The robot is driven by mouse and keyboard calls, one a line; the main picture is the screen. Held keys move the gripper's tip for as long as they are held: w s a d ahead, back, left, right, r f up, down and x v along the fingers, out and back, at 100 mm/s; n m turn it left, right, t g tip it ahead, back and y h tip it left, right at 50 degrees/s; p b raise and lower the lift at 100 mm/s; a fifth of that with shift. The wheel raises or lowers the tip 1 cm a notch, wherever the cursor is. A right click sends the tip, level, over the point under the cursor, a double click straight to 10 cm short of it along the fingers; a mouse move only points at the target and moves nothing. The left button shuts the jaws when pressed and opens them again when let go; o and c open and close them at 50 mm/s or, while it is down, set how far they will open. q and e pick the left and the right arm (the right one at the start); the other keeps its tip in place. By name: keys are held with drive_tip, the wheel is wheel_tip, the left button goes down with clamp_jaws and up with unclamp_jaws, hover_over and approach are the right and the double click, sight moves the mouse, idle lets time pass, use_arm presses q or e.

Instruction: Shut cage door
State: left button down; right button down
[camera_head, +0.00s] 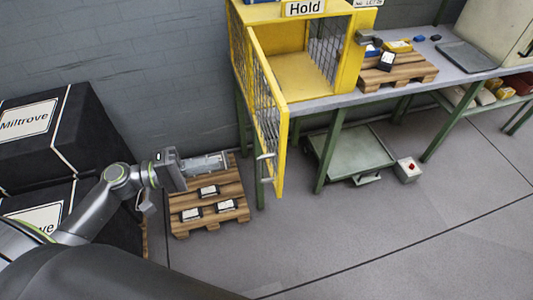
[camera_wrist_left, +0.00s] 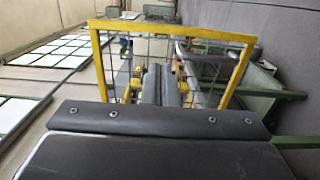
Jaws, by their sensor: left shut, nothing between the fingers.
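The yellow cage (camera_head: 360,50) with a "Hold" sign stands on the bench, its front opening uncovered. Its yellow-framed mesh door (camera_head: 283,135) stands open, swung out from the cage's left side towards me. A pale handle (camera_head: 266,156) sits low on the door. My left gripper (camera_head: 226,160) is shut and empty, left of the door and apart from it in the head view. In the left wrist view the gripper's fingers (camera_wrist_left: 160,72) point at the door's mesh, inside the outline of its yellow frame (camera_wrist_left: 180,31). My right gripper is not in view.
A wooden pallet (camera_head: 222,222) with several dark items lies on the floor below my left gripper. Black "Miltrove" boxes (camera_head: 75,145) stand at left. The bench (camera_head: 335,99) carries another pallet (camera_head: 400,75). A green platform (camera_head: 350,148) is underneath.

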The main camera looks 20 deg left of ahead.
use_arm(q)
drive_tip(key=p, duration=0.5)
approach(277, 150)
drive_tip(key=x, duration=0.5)
drive_tip(key=shift+s+d+r, duration=0.15)
drive_tip(key=shift+r, duration=0.15)
drive_tip(key=shift+p+x, duration=0.5)
drive_tip(key=shift+x, duration=0.3)
drive_tip(key=shift+f, duration=0.2)
drive_tip(key=shift+d, duration=0.15)
